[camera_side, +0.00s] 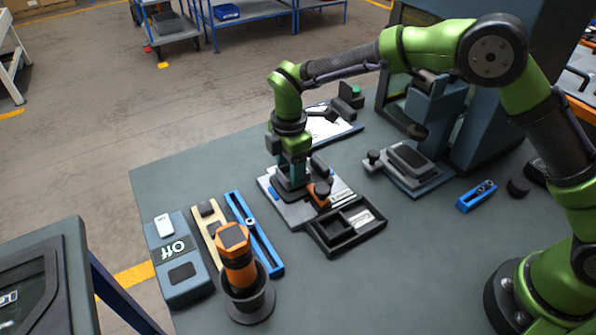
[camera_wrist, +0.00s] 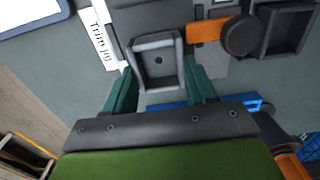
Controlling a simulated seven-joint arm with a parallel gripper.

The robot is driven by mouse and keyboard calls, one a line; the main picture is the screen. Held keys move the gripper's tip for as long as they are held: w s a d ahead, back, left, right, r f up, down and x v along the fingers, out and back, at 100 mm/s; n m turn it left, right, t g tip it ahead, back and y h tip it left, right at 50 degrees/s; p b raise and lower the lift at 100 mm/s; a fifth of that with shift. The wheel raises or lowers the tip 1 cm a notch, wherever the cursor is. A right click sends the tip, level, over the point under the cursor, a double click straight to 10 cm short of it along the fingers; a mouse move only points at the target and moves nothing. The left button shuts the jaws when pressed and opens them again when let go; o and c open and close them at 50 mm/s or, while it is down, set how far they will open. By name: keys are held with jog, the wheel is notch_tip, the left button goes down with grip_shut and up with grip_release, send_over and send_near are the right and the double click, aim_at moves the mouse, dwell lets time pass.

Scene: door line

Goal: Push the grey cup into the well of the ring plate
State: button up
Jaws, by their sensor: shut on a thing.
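My gripper (camera_side: 292,178) points down over the light grey jig plate in the middle of the bench. In the wrist view its two teal fingers (camera_wrist: 159,72) close on opposite sides of a grey, square, hollow piece, which I take for the grey cup (camera_wrist: 158,50). A dark hole shows in its floor. A dark grey block, possibly the ring plate (camera_wrist: 150,20), lies just beyond the cup. The side view shows dark grey parts around the fingertips, and the fingers hide most of the cup. I cannot tell whether the cup is in the well.
An orange clamp with a black knob (camera_wrist: 238,36) sits close to the right finger. A black divided tray (camera_side: 345,232) stands in front of the jig. A blue rail (camera_side: 254,232) and an orange tool in a round holder (camera_side: 248,302) stand left. Bare bench lies at back left.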

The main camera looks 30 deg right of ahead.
jog(key=shift+f, duration=0.55)
dwell(0.4)
jog(key=o, duration=1.2)
jog(key=shift+o, duration=0.2)
notch_tip(320, 180, up, 17)
